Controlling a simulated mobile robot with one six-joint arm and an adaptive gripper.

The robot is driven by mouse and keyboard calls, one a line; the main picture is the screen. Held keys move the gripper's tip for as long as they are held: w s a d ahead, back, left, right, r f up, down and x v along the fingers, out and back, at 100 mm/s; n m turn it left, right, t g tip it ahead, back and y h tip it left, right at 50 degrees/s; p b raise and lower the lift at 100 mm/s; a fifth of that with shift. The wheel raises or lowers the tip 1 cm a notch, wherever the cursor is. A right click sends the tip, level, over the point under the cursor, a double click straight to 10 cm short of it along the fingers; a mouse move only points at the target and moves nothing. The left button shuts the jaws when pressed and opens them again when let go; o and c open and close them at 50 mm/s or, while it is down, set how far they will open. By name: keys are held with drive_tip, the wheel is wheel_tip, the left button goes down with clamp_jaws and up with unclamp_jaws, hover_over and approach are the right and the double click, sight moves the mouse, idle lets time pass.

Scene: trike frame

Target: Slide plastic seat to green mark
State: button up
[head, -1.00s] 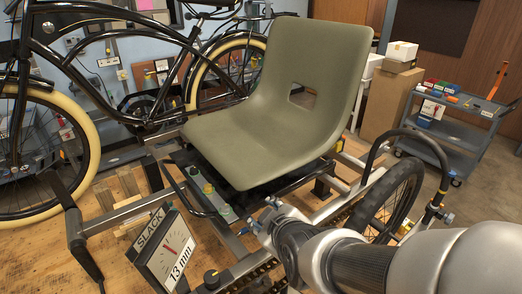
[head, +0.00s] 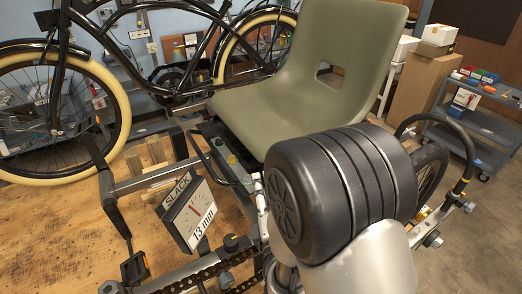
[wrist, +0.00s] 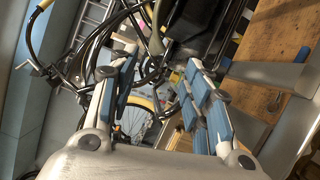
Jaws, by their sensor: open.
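The olive-green plastic seat (head: 290,100) sits on the trike frame in the head view, with a rectangular slot in its backrest. My arm hides part of its right front. A small green spot (head: 232,159) shows on the rail below the seat's front left edge; I cannot tell for sure that it is the mark. My gripper (wrist: 158,72) is open and empty in the wrist view, its blue-padded fingers apart. I cannot make out the seat clearly in the wrist view.
A dial gauge (head: 190,212) reading SLACK 13 mm stands at the front left of the frame, near a chain (head: 205,275). A black bicycle (head: 150,60) stands behind. A grey cart (head: 470,125) and cardboard box (head: 420,85) are at right.

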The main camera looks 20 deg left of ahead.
sight(258, 156)
drive_tip(key=x, duration=1.5)
drive_tip(key=shift+d, duration=0.1)
drive_tip(key=shift+c, duration=0.2)
clamp_jaws()
drive_tip(key=shift+s, duration=0.1)
